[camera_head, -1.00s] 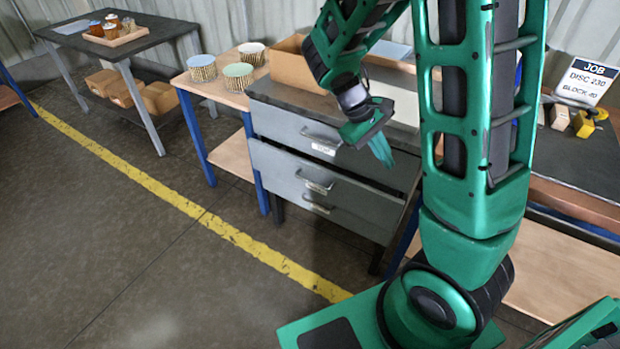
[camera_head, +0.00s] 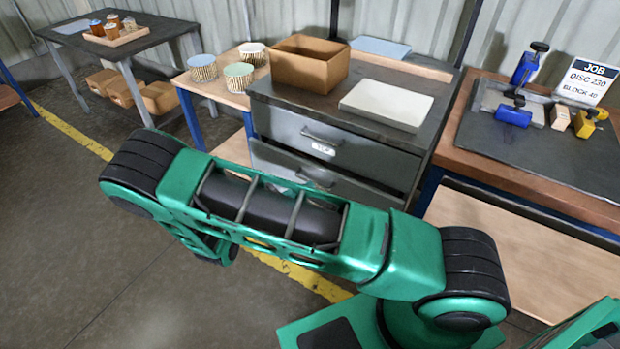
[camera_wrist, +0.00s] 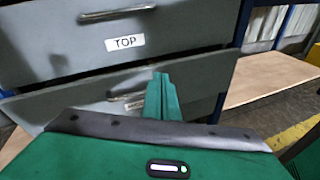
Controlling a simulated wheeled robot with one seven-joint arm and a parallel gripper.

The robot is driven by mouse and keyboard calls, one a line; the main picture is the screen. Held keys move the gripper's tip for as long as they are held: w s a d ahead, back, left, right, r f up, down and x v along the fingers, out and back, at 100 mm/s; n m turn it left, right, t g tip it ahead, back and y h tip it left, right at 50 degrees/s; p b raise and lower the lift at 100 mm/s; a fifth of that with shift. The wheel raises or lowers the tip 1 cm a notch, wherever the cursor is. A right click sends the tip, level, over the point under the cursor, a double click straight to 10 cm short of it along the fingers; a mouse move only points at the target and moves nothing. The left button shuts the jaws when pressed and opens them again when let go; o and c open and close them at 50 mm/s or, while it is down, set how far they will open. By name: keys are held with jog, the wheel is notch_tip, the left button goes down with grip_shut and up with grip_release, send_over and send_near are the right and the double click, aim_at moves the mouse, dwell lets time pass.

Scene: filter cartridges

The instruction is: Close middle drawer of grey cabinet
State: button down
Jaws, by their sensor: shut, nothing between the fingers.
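The grey cabinet (camera_head: 425,170) stands beyond my arm in the head view. Its top drawer front (camera_head: 345,150) looks flush. The middle drawer (camera_head: 372,190) is below it, its lower part hidden by my arm; it also shows in the wrist view (camera_wrist: 205,80). A dark gap shows above its front, so it seems to stand out a little. My gripper (camera_wrist: 162,80) is shut and empty, its fingers in front of the middle drawer front, right of its partly hidden label and handle. I cannot tell whether they touch. The head view hides my gripper behind my arm.
A workbench (camera_head: 540,150) with a blue clamp is at the right. A small table (camera_head: 225,98) with round cartridges adjoins the left side. Open floor lies left.

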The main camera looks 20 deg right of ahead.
jog(key=a+f+n+t, duration=0.5)
jog(key=n, duration=0.1)
send_near(317, 170)
jog(key=x, duration=0.6)
jog(key=shift+w+d+f, duration=0.1)
jog(key=shift+d+f, duration=0.05)
jog(key=shift+d, duration=0.05)
